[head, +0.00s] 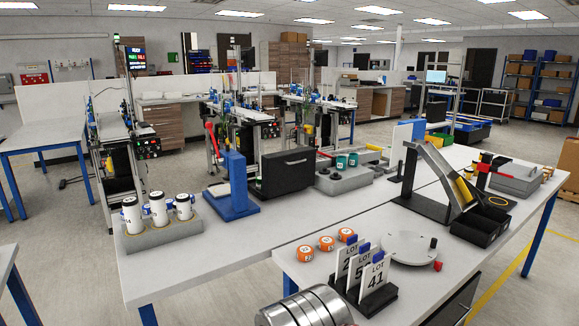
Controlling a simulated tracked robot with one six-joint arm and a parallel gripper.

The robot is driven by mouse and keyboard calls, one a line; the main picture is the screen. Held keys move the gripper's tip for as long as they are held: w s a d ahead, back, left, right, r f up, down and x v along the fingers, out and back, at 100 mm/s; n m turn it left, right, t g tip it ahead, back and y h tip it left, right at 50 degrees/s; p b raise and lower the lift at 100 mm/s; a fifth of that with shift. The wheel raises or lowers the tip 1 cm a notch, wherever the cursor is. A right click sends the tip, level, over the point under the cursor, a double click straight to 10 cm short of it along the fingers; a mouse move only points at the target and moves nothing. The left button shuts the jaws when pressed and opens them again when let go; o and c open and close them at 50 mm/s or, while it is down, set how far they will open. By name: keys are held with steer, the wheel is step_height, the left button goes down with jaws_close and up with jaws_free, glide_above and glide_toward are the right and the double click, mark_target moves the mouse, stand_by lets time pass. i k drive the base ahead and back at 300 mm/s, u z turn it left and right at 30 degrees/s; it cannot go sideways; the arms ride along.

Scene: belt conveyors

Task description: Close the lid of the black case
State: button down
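The black case (285,174) stands on the far white table, just left of the table's middle. It shows as a dark, upright panel with a thicker dark part at its base. The panel looks like a raised lid, but the inside of the case and its hinge cannot be made out. My gripper is not in view. A grey metal cylinder at the bottom edge appears to be a link of my arm, well short of the case.
A blue stand (233,187) stands close left of the case. A grey holder with white canisters (158,208) is further left. A grey block with teal cups (343,171) is to its right.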

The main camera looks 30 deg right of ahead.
mark_target(287, 171)
steer(key=i, duration=1.4)
steer(key=z, duration=0.05)
